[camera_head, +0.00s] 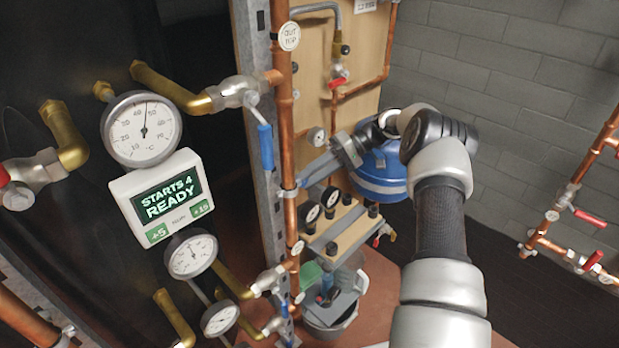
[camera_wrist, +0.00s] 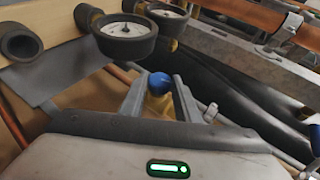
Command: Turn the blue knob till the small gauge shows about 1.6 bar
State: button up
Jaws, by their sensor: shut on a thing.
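The blue knob (camera_wrist: 159,84) shows in the wrist view between the two fingers of my gripper (camera_wrist: 160,92), which is shut on it. Two small black-rimmed gauges (camera_wrist: 125,34) (camera_wrist: 166,11) stand just beyond the knob. Their dials are seen at a slant, and I cannot read a pressure. In the head view my gripper (camera_head: 312,172) reaches left to the copper pipe, above two small black gauges (camera_head: 312,212) (camera_head: 331,196). I cannot make out the knob itself in the head view.
A panel reading "STARTS 4 READY" (camera_head: 165,196) hangs at left under a large °C gauge (camera_head: 142,130). A blue vessel (camera_head: 385,178) stands behind my gripper. A blue lever valve (camera_head: 265,145) and copper pipes (camera_head: 283,70) are close by. A grey bucket (camera_head: 330,315) stands below.

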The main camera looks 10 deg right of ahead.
dwell(0.3)
jog(key=o, duration=1)
jog(key=shift+o, duration=0.2)
jog(key=shift+r, duration=0.1)
